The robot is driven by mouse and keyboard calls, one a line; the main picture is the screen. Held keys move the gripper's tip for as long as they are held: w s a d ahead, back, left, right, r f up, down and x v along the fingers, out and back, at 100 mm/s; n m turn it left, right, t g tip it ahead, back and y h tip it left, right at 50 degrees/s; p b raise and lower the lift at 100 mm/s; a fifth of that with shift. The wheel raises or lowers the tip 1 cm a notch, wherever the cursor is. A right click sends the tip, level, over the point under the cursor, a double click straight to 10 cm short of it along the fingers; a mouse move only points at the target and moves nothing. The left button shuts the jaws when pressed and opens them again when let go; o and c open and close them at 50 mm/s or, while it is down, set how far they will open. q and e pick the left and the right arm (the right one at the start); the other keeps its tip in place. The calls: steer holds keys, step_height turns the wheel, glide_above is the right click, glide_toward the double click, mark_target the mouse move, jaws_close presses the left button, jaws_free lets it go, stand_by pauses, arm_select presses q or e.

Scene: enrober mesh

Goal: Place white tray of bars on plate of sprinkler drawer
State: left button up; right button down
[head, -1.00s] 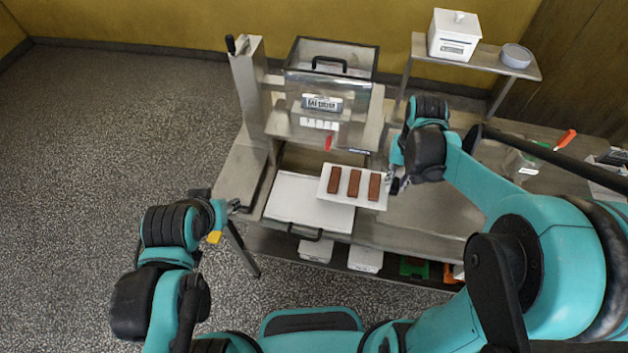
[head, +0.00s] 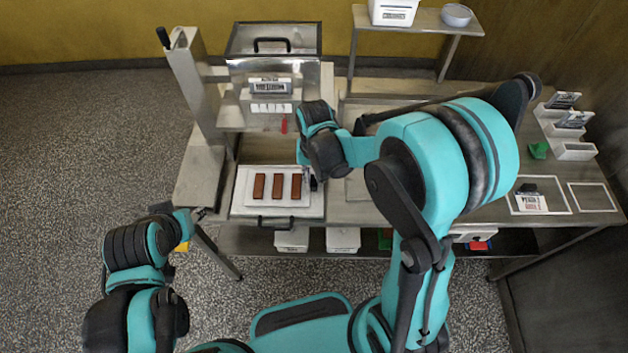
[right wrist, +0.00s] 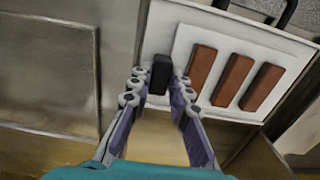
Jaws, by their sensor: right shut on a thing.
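The white tray (head: 249,192) carries three brown bars (head: 277,187). It lies over the pale plate (head: 315,208) of the pulled-out sprinkler drawer, level and within its outline. I cannot tell whether it touches the plate. My right gripper (head: 310,181) is at the tray's right end. In the right wrist view, my right gripper (right wrist: 156,86) is shut on the tray's black grip block (right wrist: 160,73), with the white tray (right wrist: 190,42) and bars beyond it. My left gripper (head: 201,214) is empty, left of the drawer's front; its jaw opening is too small to judge.
The sprinkler machine (head: 270,95) stands behind the drawer, with a tall metal post (head: 195,85) at its left. The drawer's dark handle (head: 275,222) faces me. A shelf (head: 420,20) stands at the back right. White bins (head: 342,240) sit below the table.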

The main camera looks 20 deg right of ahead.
steer(key=shift+f, duration=0.4)
steer(key=shift+r, duration=0.1)
steer(key=c, duration=1.4)
jaws_free()
